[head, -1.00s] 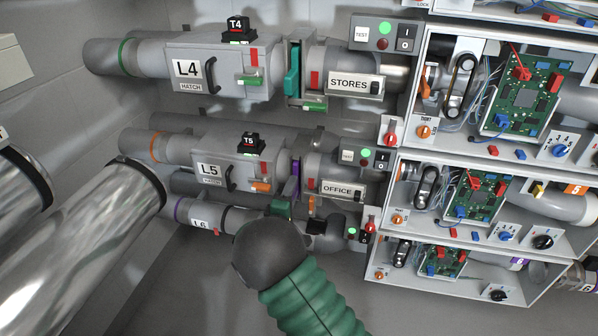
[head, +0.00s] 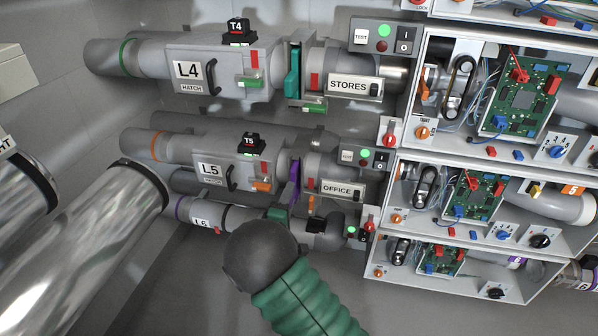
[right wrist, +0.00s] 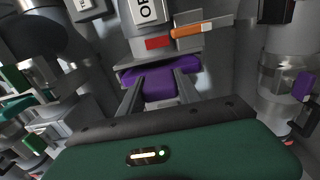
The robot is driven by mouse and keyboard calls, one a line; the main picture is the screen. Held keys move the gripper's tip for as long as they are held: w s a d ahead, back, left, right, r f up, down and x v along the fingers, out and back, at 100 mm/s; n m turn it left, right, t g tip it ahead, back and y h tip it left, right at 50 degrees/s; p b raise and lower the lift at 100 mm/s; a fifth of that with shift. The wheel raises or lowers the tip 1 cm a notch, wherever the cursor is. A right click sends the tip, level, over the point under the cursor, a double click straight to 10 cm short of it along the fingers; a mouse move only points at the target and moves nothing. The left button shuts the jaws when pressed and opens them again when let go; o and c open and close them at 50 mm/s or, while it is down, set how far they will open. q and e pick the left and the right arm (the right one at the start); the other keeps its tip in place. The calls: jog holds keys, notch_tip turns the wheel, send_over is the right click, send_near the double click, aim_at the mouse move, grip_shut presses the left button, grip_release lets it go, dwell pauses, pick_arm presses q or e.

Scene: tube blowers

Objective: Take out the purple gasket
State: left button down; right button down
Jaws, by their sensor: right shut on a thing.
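The purple gasket (head: 295,180) is in the gap of the L5 line, between the L5 hatch housing (head: 222,172) and the OFFICE pipe section (head: 323,170). It looks slightly tilted, its lower end sticking out below the gap. My right gripper (head: 289,202) reaches up to it from below, mostly hidden behind my dark wrist. In the right wrist view the gasket (right wrist: 172,90) lies between the two grey fingers of my right gripper (right wrist: 160,82), which is shut on it. Its upper edge is still close to the grey housing. My left gripper is not in view.
The L6 line (head: 203,219) runs just below, close to my right gripper. The L4 line (head: 188,75) with a teal gasket (head: 292,75) is above. Open cabinets with circuit boards (head: 520,95) stand at the right. Shiny metal pipes (head: 95,240) fill the lower left.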

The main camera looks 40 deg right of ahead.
jog(key=shift+a+f, duration=0.1)
jog(key=p+v, duration=0.3)
jog(key=v, duration=0.5)
jog(key=shift+p, duration=0.4)
jog(key=shift+s, duration=0.1)
